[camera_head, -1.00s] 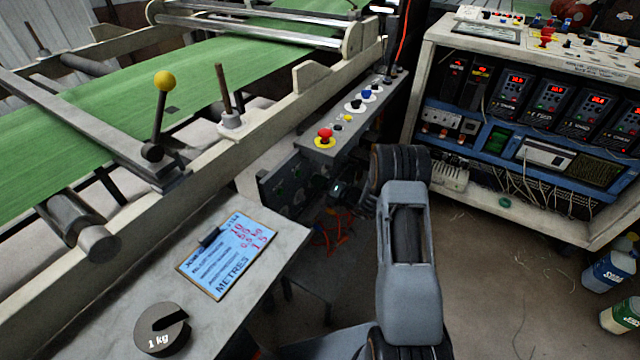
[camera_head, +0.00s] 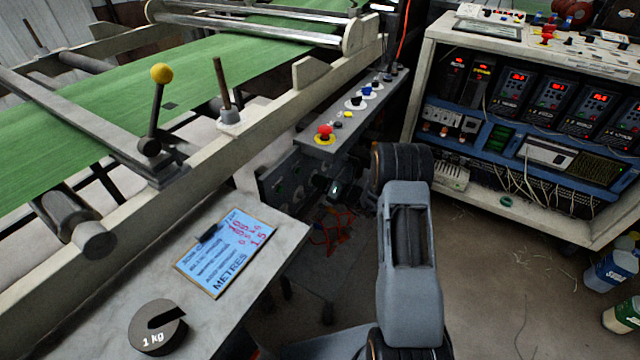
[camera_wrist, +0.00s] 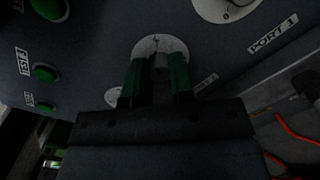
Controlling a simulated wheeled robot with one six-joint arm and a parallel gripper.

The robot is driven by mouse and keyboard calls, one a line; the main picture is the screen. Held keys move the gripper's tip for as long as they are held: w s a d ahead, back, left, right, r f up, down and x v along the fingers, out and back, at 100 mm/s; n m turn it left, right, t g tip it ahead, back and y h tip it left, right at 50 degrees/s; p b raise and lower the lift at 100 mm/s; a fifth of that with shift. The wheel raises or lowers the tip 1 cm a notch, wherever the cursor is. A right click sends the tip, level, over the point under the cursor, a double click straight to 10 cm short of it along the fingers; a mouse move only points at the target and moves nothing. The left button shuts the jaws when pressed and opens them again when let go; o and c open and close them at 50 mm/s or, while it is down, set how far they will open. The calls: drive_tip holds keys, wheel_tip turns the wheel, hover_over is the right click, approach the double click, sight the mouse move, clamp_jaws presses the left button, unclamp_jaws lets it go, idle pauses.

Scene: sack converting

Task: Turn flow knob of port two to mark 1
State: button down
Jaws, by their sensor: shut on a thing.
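In the wrist view a grey flow knob (camera_wrist: 160,63) stands on a round pale dial plate (camera_wrist: 150,43) on a dark panel. My gripper (camera_wrist: 159,74) has its two green fingers on either side of the knob and is shut on it. A label (camera_wrist: 206,82) lies right of the fingers, too dim to read surely. The dial's marks and the knob's pointer are too small and dark to read. A second dial plate (camera_wrist: 225,8) sits at upper right, near the label PORT 1 (camera_wrist: 272,34). In the head view my gripper (camera_head: 337,188) is at the panel under the control ledge.
Several green buttons (camera_wrist: 45,73) line the panel's left side. A ledge with a red emergency button (camera_head: 325,133) overhangs the panel. A table (camera_head: 265,285) with a clipboard (camera_head: 225,250) and a 1 kg weight (camera_head: 157,327) stands at front left; an electronics cabinet (camera_head: 425,100) stands at right.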

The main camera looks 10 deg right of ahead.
drive_tip(key=shift+n+y+b, duration=0.5)
drive_tip(key=shift+n+b, duration=5.25)
drive_tip(key=shift+n, duration=2.15)
drive_tip(key=c, duration=1)
unclamp_jaws()
drive_tip(key=p+v, duration=0.3)
drive_tip(key=v, duration=1.1)
drive_tip(key=shift+r, duration=0.2)
